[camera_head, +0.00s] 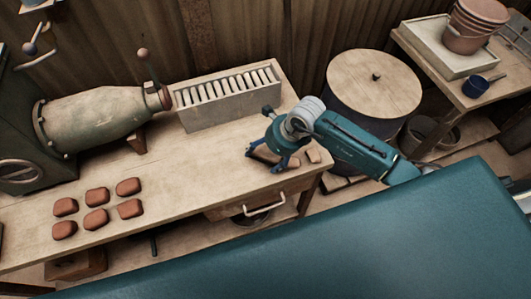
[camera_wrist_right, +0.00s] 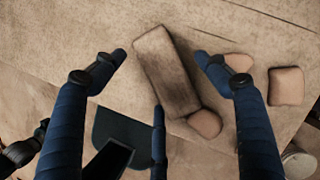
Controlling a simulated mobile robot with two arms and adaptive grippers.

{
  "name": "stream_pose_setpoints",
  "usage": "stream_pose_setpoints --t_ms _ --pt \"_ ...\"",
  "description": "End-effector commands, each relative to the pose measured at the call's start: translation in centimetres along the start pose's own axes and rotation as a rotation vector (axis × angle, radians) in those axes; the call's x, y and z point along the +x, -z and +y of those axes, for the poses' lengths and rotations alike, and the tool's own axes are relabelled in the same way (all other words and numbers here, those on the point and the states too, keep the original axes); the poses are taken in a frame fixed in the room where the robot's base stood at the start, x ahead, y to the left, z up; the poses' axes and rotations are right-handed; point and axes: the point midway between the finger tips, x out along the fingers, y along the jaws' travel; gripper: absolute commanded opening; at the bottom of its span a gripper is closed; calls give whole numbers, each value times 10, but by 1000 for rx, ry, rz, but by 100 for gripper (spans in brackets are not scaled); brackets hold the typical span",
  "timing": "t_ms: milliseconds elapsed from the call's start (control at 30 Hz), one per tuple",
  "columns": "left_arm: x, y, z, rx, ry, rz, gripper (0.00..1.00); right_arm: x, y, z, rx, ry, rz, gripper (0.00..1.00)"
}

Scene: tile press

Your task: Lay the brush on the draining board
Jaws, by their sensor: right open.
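My right gripper (camera_head: 267,160) hangs over the right end of the wooden workbench (camera_head: 170,170), fingers open and pointing down. In the right wrist view its fingers (camera_wrist_right: 162,65) stand apart around a brown oblong block (camera_wrist_right: 166,72), with gaps on both sides. I cannot tell whether this block is the brush; no bristles show clearly. A small rounded clay lump (camera_wrist_right: 206,124) touches or overlaps its lower end. A pale slatted rack (camera_head: 215,108) stands at the back of the bench; I cannot tell whether it is the draining board. My left gripper is out of view.
Two clay pieces (camera_head: 313,156) lie at the bench's right end. Several clay lumps (camera_head: 96,219) sit at left, before a green machine (camera_head: 95,118). A lidded drum (camera_head: 375,85) stands right of the bench. A side table holds a pale tray (camera_head: 425,52), pots and a blue mug (camera_head: 474,87).

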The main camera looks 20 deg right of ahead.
Motion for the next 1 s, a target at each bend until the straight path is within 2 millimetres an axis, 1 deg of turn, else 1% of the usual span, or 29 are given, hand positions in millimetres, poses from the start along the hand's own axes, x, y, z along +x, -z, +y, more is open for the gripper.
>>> stream_pose_setpoints --t_ms 367,500,567,600,633,667,700,867,1000 --pt "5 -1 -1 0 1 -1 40 4 2 0 0 1 0 74" --pt "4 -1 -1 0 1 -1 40 3 1 0 0 1 -1 46" --pt "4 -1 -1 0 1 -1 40 3 1 0 0 0 0 34" --pt "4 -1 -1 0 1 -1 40 3 1 0 0 0 0 26" --pt "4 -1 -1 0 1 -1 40 3 1 0 0 0 0 23" --pt "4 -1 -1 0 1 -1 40 3 1 0 0 0 0 23" --pt "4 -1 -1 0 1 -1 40 3 1 0 0 0 -1 18" --pt "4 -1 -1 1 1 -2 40 3 1 0 0 0 0 18" --pt "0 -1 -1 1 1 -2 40 0 0 0 1 -1 0 18"
